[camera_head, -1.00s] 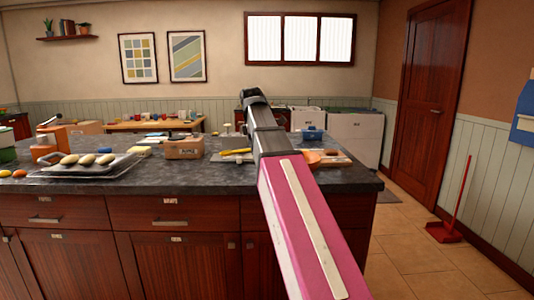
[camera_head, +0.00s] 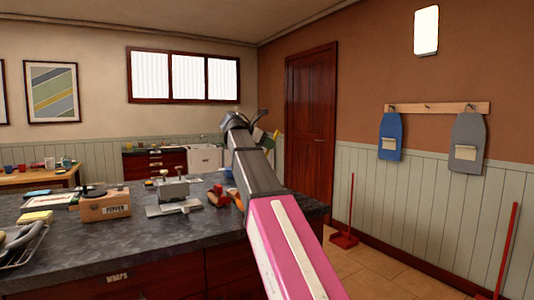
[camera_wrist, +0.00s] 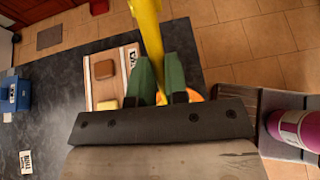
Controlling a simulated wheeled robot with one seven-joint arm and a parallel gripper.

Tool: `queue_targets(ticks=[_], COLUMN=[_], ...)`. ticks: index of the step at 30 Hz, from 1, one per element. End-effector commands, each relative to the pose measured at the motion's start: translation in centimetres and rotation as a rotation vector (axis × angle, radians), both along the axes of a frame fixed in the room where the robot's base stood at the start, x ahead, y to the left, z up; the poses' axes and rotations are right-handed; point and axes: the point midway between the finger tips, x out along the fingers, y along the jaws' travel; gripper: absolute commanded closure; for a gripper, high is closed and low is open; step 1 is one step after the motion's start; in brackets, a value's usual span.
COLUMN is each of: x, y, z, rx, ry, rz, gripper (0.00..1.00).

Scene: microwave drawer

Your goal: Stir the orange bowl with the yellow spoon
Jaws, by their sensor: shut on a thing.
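The yellow spoon (camera_wrist: 147,25) is upright in the wrist view, its shaft between the two green fingers of my gripper (camera_wrist: 160,82). My gripper is shut on it. A bit of yellow also shows beside my gripper in the head view (camera_head: 276,134). An orange rounded surface, likely the orange bowl (camera_wrist: 196,96), peeks out behind the right finger in the wrist view. Most of it is hidden by my gripper, so I cannot tell whether the spoon touches it. In the head view my arm hides that part of the counter.
The dark stone counter (camera_head: 125,246) carries a labelled wooden box (camera_head: 105,206) and a grey metal device (camera_head: 172,191). A wooden board (camera_wrist: 104,95) with blocks lies beside the fingers. Tiled floor is open right of the counter. A red broom (camera_head: 348,215) stands by the wall.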

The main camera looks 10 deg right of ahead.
Motion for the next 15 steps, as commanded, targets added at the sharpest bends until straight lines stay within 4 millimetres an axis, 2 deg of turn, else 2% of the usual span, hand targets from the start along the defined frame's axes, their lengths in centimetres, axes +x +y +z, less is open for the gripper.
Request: queue_targets(ticks=[15], x=[0.4], y=[-1.9], z=[-2.2], rx=[-0.001], ry=[-0.001], rz=[0.000], gripper=[1.00])
